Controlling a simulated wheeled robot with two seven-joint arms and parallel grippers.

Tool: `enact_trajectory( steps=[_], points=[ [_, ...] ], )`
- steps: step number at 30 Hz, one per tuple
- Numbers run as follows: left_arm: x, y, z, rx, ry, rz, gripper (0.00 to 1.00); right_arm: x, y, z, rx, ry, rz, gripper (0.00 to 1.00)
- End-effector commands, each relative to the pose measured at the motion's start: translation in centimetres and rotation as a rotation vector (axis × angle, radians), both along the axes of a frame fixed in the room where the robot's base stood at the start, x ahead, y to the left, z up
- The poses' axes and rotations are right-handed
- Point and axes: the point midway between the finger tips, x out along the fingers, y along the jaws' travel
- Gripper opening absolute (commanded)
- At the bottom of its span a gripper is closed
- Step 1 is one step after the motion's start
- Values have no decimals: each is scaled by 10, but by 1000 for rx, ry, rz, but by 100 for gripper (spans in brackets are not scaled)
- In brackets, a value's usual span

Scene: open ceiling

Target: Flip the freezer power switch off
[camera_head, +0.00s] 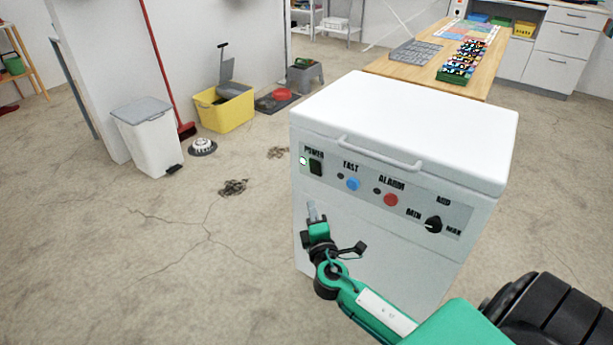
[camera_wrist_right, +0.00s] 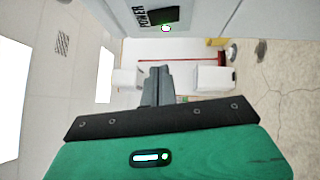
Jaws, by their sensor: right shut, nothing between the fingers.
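The white chest freezer (camera_head: 400,115) stands in the middle right of the head view with its lid closed. On its front panel, at the left end, is the black power switch (camera_head: 316,164) beside a lit green light (camera_head: 304,161). The switch also shows at the top of the right wrist view (camera_wrist_right: 165,16), with the lit light (camera_wrist_right: 166,28) by it. My right gripper (camera_head: 312,208) is shut and empty, just below the switch and apart from it. Its fingertips show in the right wrist view (camera_wrist_right: 157,75). My left gripper is not in view.
The panel also holds a blue button (camera_head: 353,184), a red alarm button (camera_head: 390,200) and a black dial (camera_head: 433,225). The lid handle (camera_head: 380,154) juts out above the panel. A wooden table (camera_head: 480,85) stands behind the freezer.

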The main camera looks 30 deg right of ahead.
Motion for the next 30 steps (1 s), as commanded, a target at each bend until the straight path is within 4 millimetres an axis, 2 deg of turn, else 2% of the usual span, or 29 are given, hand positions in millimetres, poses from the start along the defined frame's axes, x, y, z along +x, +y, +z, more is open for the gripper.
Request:
enact_trajectory(
  steps=[8,24,30],
  points=[
    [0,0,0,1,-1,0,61,10,-4,2,0,-1,0,0],
    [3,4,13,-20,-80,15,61,93,-38,13,1,-1,0,0],
    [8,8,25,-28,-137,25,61,103,-64,17,-2,1,-1,0]
  ],
)
